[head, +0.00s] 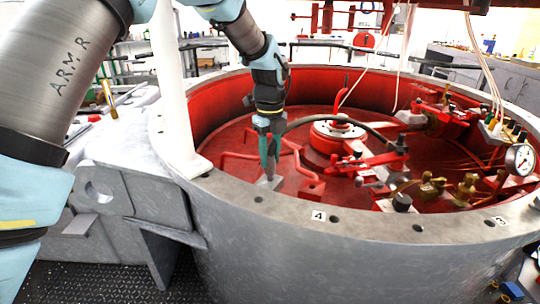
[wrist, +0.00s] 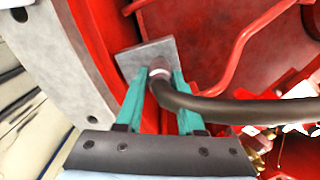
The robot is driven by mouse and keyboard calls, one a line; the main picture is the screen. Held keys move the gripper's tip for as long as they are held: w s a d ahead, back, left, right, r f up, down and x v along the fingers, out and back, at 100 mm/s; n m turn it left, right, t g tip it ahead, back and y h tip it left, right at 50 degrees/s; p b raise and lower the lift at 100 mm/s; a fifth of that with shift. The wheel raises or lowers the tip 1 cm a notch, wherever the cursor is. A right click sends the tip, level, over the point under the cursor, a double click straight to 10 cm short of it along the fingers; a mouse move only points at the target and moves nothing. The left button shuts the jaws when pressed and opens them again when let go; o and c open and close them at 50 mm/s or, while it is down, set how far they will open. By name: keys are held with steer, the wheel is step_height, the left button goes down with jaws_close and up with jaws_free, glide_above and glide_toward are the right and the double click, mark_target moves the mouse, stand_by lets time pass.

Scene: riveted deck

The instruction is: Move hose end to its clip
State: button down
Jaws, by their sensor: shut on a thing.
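My gripper (head: 269,160) points down inside the red-lined round vessel, close to its near left rim. In the wrist view its two teal fingers (wrist: 161,92) are shut on the hose end (wrist: 159,76), which has a pale metal-looking tip. The black hose (head: 340,119) arcs from the gripper to the right; it also crosses the wrist view (wrist: 235,109). A small grey plate (wrist: 142,58) lies just beyond the hose tip and shows below the fingers in the head view (head: 268,183). It may be the clip. I cannot tell whether the tip touches it.
The grey vessel rim (head: 375,227) runs close in front of my gripper. Red bent pipes (head: 240,161) stand beside it. A red central hub (head: 336,137), brass fittings (head: 466,190) and a pressure gauge (head: 519,159) lie to the right. A white post (head: 174,90) stands left.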

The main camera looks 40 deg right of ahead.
steer(key=shift+f+b, duration=0.3)
steer(key=shift+f, duration=0.8)
stand_by(0.6)
steer(key=shift+c, duration=2.2)
jaws_free()
step_height(320, 180, up, 11)
steer(key=shift+f+b, duration=0.1)
steer(key=shift+b, duration=0.45)
